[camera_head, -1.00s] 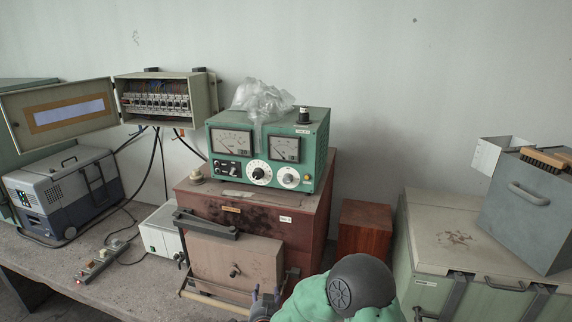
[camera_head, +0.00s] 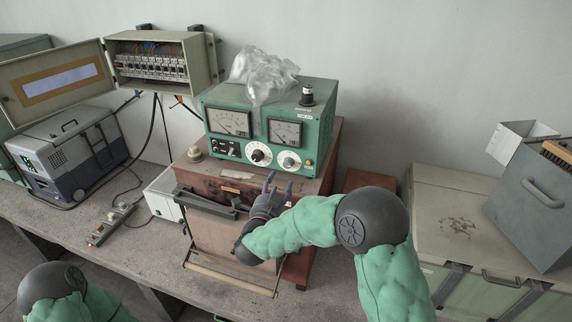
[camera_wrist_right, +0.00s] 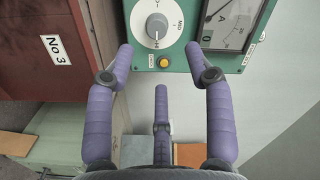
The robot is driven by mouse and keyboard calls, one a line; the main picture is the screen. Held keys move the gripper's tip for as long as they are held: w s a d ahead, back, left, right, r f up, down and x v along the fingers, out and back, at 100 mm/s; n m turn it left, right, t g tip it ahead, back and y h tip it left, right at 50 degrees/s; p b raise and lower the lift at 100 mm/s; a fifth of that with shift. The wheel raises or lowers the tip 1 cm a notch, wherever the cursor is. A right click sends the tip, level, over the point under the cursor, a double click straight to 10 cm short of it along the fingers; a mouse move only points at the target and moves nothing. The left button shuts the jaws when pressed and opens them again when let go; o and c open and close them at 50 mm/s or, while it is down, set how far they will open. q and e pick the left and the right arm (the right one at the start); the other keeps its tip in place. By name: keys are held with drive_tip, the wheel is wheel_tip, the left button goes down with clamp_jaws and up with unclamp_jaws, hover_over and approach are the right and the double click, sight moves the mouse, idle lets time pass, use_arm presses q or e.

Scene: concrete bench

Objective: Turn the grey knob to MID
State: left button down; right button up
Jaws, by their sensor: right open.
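The green instrument box (camera_head: 318,128) has two white dials on its lower front. The grey knob (camera_head: 289,162) sits on the right dial. It also shows in the right wrist view (camera_wrist_right: 156,25), with the picture turned and MID printed to its right. A line on the knob seems to point down the picture, but I cannot tell surely. My right gripper (camera_head: 279,182) is open and empty, below and in front of the panel. In the right wrist view its fingers (camera_wrist_right: 160,48) are spread, short of the knob. My left gripper is out of view; only its arm shows.
A black knob (camera_head: 257,155) is on the left dial, and a yellow button (camera_wrist_right: 163,62) is beside the grey knob. A plastic bag (camera_head: 264,76) lies on the box. The box stands on a brown case (camera_head: 330,155). An open fuse box (camera_head: 152,60) is at left.

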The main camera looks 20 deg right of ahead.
sight(287, 165)
drive_tip(key=x, duration=0.2)
drive_tip(key=p+x, duration=0.1)
drive_tip(key=x, duration=0.4)
drive_tip(key=shift+w+d+f+p, duration=0.15)
drive_tip(key=shift+d+f+p, duration=0.1)
drive_tip(key=shift+f+p, duration=0.1)
drive_tip(key=shift+w+d+r, duration=0.2)
drive_tip(key=shift+w+r, duration=0.05)
drive_tip(key=shift+w, duration=0.2)
drive_tip(key=shift+w+d+f+p, duration=0.2)
drive_tip(key=shift+w+d+p, duration=0.1)
drive_tip(key=shift+w, duration=0.2)
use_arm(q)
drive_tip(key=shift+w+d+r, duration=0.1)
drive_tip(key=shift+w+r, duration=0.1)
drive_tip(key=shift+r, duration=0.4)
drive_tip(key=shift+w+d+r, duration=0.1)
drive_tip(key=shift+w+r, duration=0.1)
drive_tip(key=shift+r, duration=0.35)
use_arm(e)
drive_tip(key=shift+s, duration=0.1)
drive_tip(key=shift+a+r, duration=0.1)
clamp_jaws()
